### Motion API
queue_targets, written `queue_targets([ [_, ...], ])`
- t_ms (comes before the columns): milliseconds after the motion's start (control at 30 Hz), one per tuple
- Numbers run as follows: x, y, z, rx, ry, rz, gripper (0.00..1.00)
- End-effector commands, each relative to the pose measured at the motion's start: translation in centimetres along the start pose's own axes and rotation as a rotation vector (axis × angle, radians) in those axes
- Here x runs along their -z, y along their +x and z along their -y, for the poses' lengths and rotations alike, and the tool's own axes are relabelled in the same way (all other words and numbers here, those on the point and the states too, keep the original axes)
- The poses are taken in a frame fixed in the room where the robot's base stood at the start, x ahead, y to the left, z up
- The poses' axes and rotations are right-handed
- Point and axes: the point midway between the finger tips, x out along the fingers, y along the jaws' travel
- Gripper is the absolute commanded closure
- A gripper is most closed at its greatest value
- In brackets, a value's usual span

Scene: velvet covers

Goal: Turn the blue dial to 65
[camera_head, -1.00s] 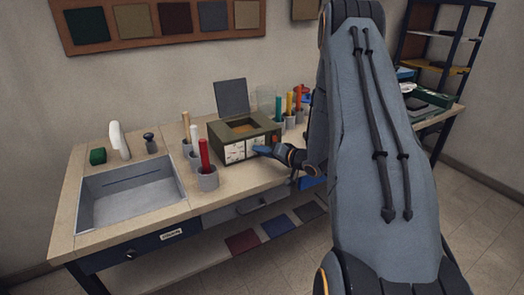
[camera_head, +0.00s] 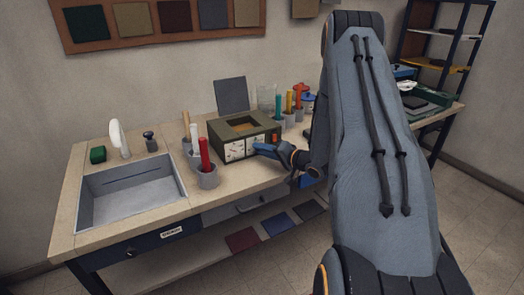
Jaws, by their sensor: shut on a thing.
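An olive-green box (camera_head: 222,132) with an open top and a raised dark lid (camera_head: 231,95) stands on the bench. Its front carries white dial faces (camera_head: 235,150) with small marks, too small to read. My gripper (camera_head: 262,148), with blue at its tip, is at the right part of the box front, shut on the blue dial. The fingers cover most of the dial, so its pointer and reading are hidden. A small orange-red part (camera_head: 275,138) shows on the box front just above my gripper.
A grey sink (camera_head: 130,190) is set in the bench at left. Grey cups (camera_head: 208,178) with red, white and tan sticks stand close to the box's left. More cups with coloured sticks (camera_head: 290,103) stand behind its right side.

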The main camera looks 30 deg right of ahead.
Motion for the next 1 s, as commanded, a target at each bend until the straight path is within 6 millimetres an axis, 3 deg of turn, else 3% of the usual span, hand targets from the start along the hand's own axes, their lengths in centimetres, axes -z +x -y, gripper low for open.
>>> queue_targets([
  [33,0.1,0.0,0.0,-0.001,0.0,-0.002,0.75],
  [133,0.1,0.0,0.0,-0.001,0.0,-0.002,0.59],
  [467,0.1,-0.2,0.0,-0.001,0.0,-0.002,0.59],
  [1000,0.1,-7.3,-0.1,-0.001,0.0,-0.004,0.59],
])
